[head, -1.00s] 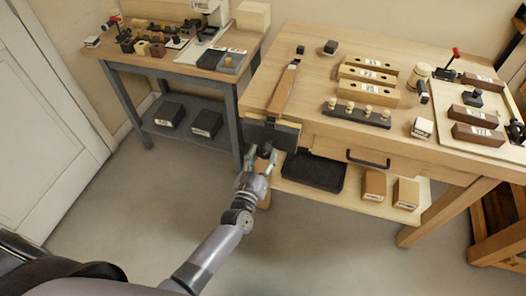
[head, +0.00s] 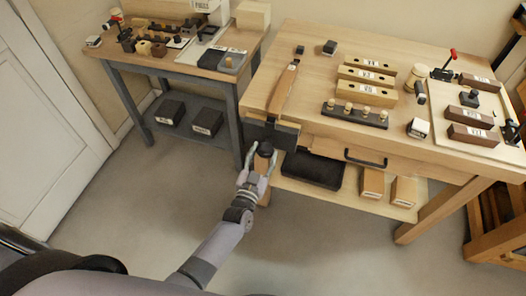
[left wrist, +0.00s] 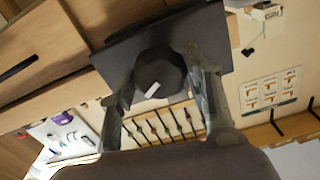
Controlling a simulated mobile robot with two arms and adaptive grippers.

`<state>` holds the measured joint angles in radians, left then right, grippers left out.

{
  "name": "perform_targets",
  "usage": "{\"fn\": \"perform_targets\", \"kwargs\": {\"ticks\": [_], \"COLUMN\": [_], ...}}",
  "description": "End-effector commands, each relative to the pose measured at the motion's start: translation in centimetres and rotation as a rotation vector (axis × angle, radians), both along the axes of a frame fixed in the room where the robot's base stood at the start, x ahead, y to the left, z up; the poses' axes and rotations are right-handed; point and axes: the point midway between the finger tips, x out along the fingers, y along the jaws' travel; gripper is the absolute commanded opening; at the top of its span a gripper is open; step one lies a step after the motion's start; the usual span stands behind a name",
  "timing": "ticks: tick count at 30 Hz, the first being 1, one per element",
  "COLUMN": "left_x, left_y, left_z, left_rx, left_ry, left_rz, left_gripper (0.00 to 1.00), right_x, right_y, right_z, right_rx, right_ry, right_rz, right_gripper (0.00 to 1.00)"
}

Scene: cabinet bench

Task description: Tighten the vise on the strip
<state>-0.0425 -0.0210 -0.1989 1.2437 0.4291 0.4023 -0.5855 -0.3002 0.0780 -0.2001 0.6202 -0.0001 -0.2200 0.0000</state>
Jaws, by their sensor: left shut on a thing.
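The vise (head: 283,134) is a dark block on the front left corner of the wooden bench. Its dark, faceted knob (head: 266,149) faces the front. The left wrist view shows this knob (left wrist: 160,75) close up with a white mark, before the dark vise plate (left wrist: 110,58). My left gripper (head: 261,160) has one finger on each side of the knob and is shut on it. A long, narrow wooden strip (head: 284,88) lies on the bench top, its near end by the vise. Whether the jaws touch it cannot be told. My right gripper is not in view.
The bench top (head: 318,60) holds labelled wooden blocks (head: 367,87), a dark peg rack (head: 355,115) and a board (head: 440,110) with tools. A dark tray (head: 312,169) lies on the shelf below. A side table (head: 160,65) stands left. The floor before the bench is clear.

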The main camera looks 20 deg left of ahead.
Motion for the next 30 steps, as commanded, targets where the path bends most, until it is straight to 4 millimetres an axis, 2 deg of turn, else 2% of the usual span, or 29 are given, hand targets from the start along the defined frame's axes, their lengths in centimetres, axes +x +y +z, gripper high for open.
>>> {"fn": "perform_targets", "kwargs": {"ticks": [11, 21, 30], "left_x": [0.0, 0.1, 0.1], "left_y": [0.0, 0.0, 0.0], "left_z": [0.0, 0.0, -0.1], "left_rx": [0.037, 0.353, 0.377], "left_ry": [0.001, -0.01, -0.012], "left_rz": [0.0, 0.0, -0.001], "left_gripper": [0.2, 0.2, 0.2], "right_x": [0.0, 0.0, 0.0], "right_y": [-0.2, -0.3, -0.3], "right_z": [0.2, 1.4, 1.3], "right_rx": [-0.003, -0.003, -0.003], "right_ry": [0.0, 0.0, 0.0], "right_rz": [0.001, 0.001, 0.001], "right_gripper": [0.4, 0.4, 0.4]}}
